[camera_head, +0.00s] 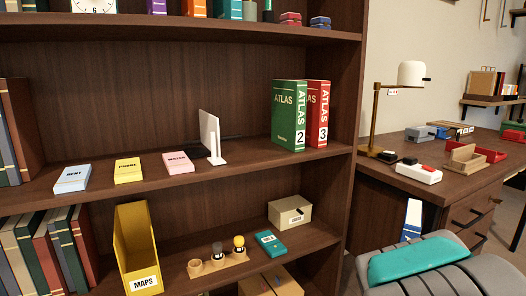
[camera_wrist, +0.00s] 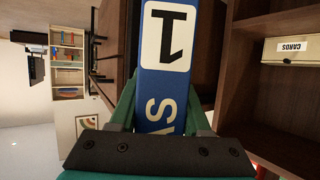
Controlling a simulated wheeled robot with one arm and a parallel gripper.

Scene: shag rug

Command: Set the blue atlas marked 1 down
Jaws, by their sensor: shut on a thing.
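The blue atlas marked 1 (camera_wrist: 178,85) is between the green fingers of my gripper (camera_wrist: 162,92) in the wrist view. Its spine faces the camera, with a white label bearing the 1 and white lettering below. My gripper is shut on it. In the head view a blue and white strip of the atlas (camera_head: 412,218) shows in front of the desk, right of the bookcase; my gripper's fingers are hidden there. The green atlas 2 (camera_head: 287,115) and the red atlas 3 (camera_head: 318,115) stand upright side by side at the right of the middle shelf.
A white bookend (camera_head: 211,138) stands left of atlas 2, with a gap between. Blue, yellow and pink boxes (camera_head: 128,170) lie further left. The bookcase's right side panel (camera_head: 350,80) rises beside atlas 3. A desk (camera_head: 450,180) with a lamp (camera_head: 408,75) stands to the right.

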